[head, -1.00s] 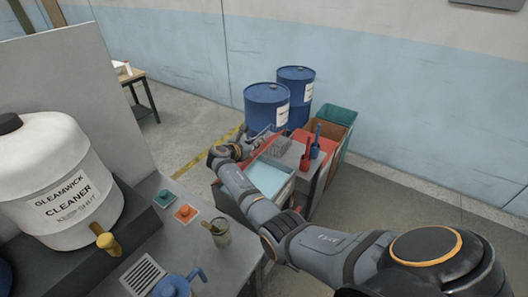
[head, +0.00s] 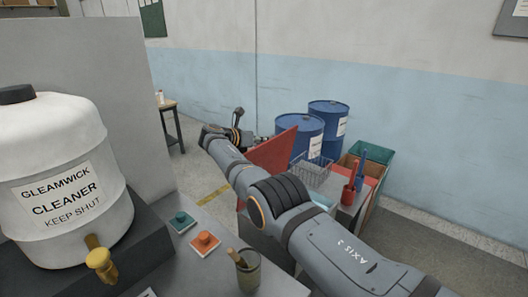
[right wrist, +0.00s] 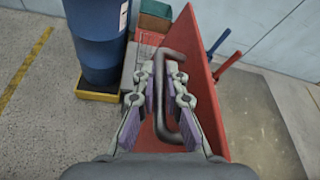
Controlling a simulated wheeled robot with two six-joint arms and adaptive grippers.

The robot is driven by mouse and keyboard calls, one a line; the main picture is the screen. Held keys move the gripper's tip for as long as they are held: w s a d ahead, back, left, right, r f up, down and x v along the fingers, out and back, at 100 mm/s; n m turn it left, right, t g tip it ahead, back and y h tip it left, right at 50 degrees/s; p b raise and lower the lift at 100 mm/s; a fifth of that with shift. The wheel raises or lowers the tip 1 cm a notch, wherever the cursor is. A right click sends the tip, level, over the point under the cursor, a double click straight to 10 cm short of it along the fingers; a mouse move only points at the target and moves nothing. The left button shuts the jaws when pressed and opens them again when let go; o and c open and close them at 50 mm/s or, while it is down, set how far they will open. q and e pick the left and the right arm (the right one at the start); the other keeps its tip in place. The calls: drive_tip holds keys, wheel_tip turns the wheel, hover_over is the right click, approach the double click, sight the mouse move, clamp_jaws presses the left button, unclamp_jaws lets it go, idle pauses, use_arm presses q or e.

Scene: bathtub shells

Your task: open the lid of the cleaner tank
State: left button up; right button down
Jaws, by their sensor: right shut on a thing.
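The red lid (head: 274,153) of the tank stands raised and tilted in the head view, partly hidden behind my right arm. Below it, a sliver of the tank's light blue inside (head: 321,199) shows; my arm hides most of the tank. My right gripper (head: 238,118) is at the lid's far left side. In the right wrist view the right gripper (right wrist: 158,68) is shut on the lid's dark bar handle (right wrist: 160,100), with the red lid (right wrist: 207,110) behind it. My left gripper is not in view.
A white drum labelled Gleamwick Cleaner (head: 62,165) with a brass tap stands at left on a bench. Blue barrels (head: 328,125), a wire basket (head: 311,168), red and blue tools (head: 350,188) and a green bin (head: 372,152) lie beyond the arm. A wall stands behind.

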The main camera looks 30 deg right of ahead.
drive_tip(key=shift+f, duration=0.1)
idle(0.4)
drive_tip(key=c, duration=1.8)
unclamp_jaws()
drive_tip(key=shift+o, duration=0.5)
drive_tip(key=shift+w+d, duration=0.1)
drive_tip(key=shift+d, duration=0.05)
drive_tip(key=shift+a, duration=0.3)
drive_tip(key=v, duration=1.1)
drive_tip(key=shift+a, duration=0.2)
drive_tip(key=shift+d, duration=0.1)
